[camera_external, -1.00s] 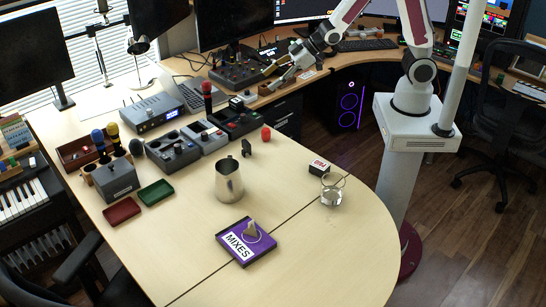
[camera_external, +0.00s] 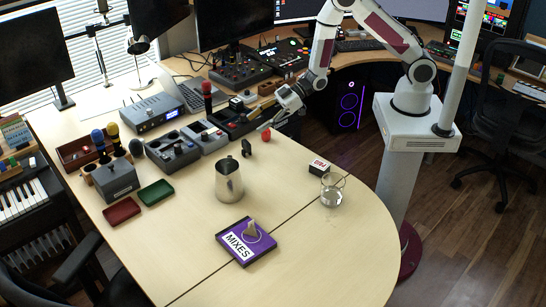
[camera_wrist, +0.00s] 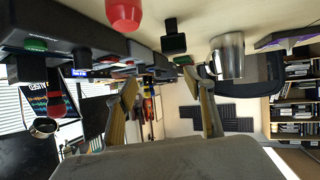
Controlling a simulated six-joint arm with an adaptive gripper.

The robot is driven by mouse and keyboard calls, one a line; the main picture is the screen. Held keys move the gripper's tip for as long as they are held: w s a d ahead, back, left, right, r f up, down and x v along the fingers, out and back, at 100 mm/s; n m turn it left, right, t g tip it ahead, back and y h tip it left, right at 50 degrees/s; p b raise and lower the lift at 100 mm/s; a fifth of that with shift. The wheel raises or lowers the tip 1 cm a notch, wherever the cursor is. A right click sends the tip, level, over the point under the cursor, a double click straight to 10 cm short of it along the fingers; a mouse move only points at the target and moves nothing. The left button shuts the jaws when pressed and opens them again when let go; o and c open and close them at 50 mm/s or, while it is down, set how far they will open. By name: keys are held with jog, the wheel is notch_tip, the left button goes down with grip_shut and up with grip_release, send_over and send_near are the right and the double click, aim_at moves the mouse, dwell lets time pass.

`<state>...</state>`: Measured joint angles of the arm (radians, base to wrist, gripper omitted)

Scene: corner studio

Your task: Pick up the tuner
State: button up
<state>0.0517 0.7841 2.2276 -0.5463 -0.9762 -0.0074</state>
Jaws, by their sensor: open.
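A small upright black device (camera_external: 246,147), which looks like the tuner, stands on the wooden desk behind the steel pitcher. It also shows in the wrist view as a dark block-like shape (camera_wrist: 172,40) above the gap between my fingers. My gripper (camera_external: 262,128) is over the desk near its right edge, to the right of and farther back than the black device. In the wrist view my gripper (camera_wrist: 167,88) has its two fingers spread with nothing held between them.
A red rounded object (camera_external: 266,134) is very close to my gripper. A steel pitcher (camera_external: 229,180), glass (camera_external: 332,192), small black-red-white box (camera_external: 319,167) and purple MIXES tray (camera_external: 236,250) stand nearer. Grey modules (camera_external: 173,152) line the left. The front right desk is clear.

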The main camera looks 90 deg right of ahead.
jog(key=y, duration=0.2)
send_near(245, 150)
jog(key=shift+w+a+r, duration=0.25)
jog(key=shift+w+a, duration=0.05)
jog(key=shift+w, duration=0.4)
jog(key=shift+w+a, duration=0.1)
jog(key=shift+x, duration=1.15)
jog(key=shift+w, duration=0.15)
jog(key=shift+x, duration=2.5)
jog(key=shift+w+r, duration=0.15)
jog(key=c, duration=1.1)
